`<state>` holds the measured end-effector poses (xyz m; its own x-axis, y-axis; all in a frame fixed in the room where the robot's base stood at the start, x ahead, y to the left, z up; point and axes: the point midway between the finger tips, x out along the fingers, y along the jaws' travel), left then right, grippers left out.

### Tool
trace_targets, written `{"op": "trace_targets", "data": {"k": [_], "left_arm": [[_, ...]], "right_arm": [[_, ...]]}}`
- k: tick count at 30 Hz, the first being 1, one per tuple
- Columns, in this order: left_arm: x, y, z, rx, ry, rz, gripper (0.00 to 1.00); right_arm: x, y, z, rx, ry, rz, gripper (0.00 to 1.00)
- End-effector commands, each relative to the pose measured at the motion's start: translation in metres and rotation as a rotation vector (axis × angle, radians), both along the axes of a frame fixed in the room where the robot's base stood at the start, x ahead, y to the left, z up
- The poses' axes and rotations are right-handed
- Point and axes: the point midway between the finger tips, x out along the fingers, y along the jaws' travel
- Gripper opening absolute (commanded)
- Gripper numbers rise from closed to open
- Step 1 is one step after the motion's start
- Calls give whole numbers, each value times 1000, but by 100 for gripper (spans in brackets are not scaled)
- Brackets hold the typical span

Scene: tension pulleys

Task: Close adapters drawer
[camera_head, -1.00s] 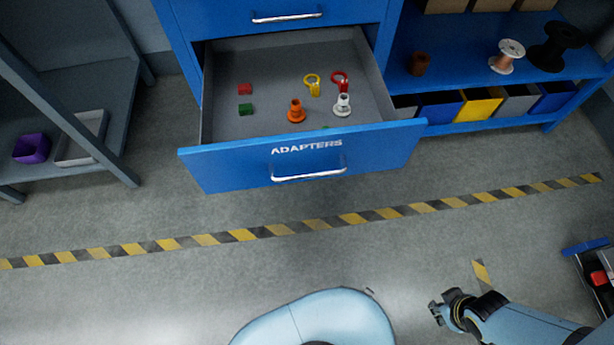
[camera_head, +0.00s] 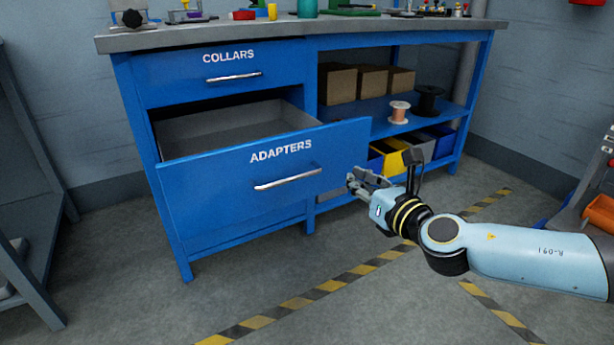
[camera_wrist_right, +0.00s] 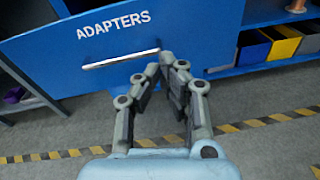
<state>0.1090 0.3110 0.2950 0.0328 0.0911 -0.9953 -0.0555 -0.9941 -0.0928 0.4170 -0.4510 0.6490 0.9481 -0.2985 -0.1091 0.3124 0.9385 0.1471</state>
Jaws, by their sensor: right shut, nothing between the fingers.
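The blue adapters drawer (camera_head: 222,196) stands pulled out of the workbench, its grey inside partly in view from above. Its silver handle (camera_head: 288,179) runs across the front panel under the word ADAPTERS. My right gripper (camera_head: 352,182) is in front of the drawer, just right of the handle's right end. In the right wrist view the drawer front (camera_wrist_right: 60,62) and handle (camera_wrist_right: 121,59) lie beyond the fingers (camera_wrist_right: 167,58). The fingertips are together and hold nothing. I cannot tell whether they touch the panel. My left gripper is out of view.
The shut COLLARS drawer (camera_head: 216,76) sits above. To the right, an open shelf (camera_head: 385,123) holds cardboard boxes (camera_head: 371,80) and spools, with coloured bins (camera_head: 393,160) below. Small items stand on the bench top (camera_head: 215,30). The striped floor line (camera_head: 345,281) crosses open floor.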

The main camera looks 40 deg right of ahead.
Motion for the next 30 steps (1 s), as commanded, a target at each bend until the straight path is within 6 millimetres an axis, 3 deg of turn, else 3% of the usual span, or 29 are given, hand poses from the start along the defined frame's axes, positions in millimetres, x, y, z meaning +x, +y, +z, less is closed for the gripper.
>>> {"op": "trace_targets", "data": {"k": [1, 3, 8, 21, 30], "left_arm": [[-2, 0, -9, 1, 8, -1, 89], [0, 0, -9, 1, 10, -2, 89], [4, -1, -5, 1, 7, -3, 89], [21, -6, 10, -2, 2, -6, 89], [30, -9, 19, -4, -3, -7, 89]], "right_arm": [[4, 9, 5, -70, -21, 35, 0], [9, 17, 20, -137, -47, 64, 0], [22, 19, 33, -181, -69, 79, 0], [108, -2, 32, -173, -68, 76, 0], [143, -11, 32, -172, -66, 77, 0]]}}
